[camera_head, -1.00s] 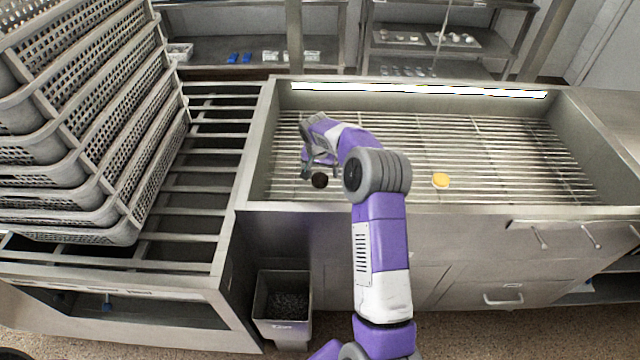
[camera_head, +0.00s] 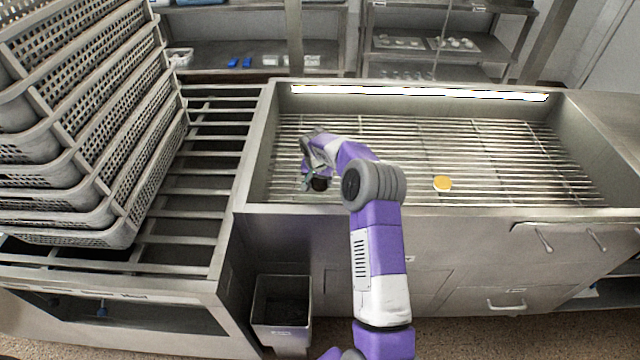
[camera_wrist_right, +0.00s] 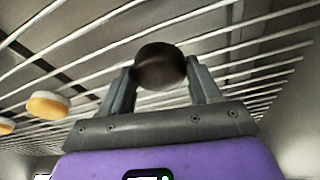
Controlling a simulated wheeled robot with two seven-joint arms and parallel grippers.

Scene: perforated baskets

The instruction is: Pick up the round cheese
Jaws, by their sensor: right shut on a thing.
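My right gripper (camera_head: 314,181) is down at the left part of the rack and is shut on a dark brown, round thing (camera_head: 320,185). In the right wrist view the dark round thing (camera_wrist_right: 160,67) sits between the two fingertips, just above or on the wires; I cannot tell which. A yellow, round, flat piece with a pale side (camera_head: 442,183) lies on the rack to the right of my arm. The right wrist view shows two such yellow pieces at the left, a nearer one (camera_wrist_right: 47,105) and one at the edge (camera_wrist_right: 6,126). My left gripper is not in view.
The wire rack (camera_head: 500,150) lies in a metal basin with a raised front rim (camera_head: 480,211). A tall stack of perforated baskets (camera_head: 100,150) stands on a slatted table at the left. A grey bin (camera_head: 282,305) stands on the floor. Most of the rack is clear.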

